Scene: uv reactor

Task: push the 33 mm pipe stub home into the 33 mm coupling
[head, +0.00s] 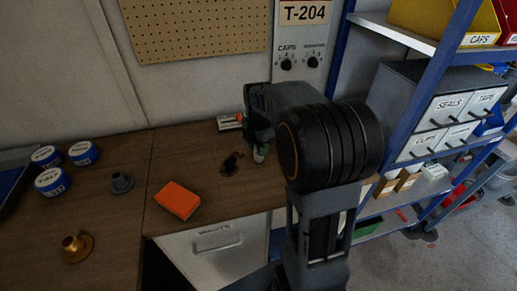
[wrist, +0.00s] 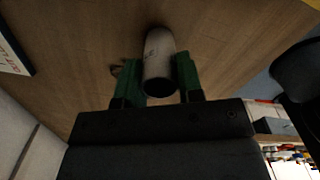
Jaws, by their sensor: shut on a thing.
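My gripper (wrist: 160,62) has green fingers and is shut on a light grey pipe stub (wrist: 159,50), one finger on each side. The stub's open dark end faces the wrist camera. In the head view the gripper hangs low over the right part of the bench, and the pale stub (head: 259,154) only partly shows below it. A small dark fitting (head: 230,164) stands on the bench just left of the gripper. A grey flanged fitting (head: 122,182) stands farther left. I cannot tell which is the 33 mm coupling; no size marking is readable on either.
An orange block (head: 178,200), a brass flanged part (head: 75,247) and blue-white tins (head: 53,181) stand on the wooden bench (head: 140,222). A small white-and-orange box (head: 229,122) lies near the back wall. A blue-framed shelf with drawers (head: 446,110) stands to the right.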

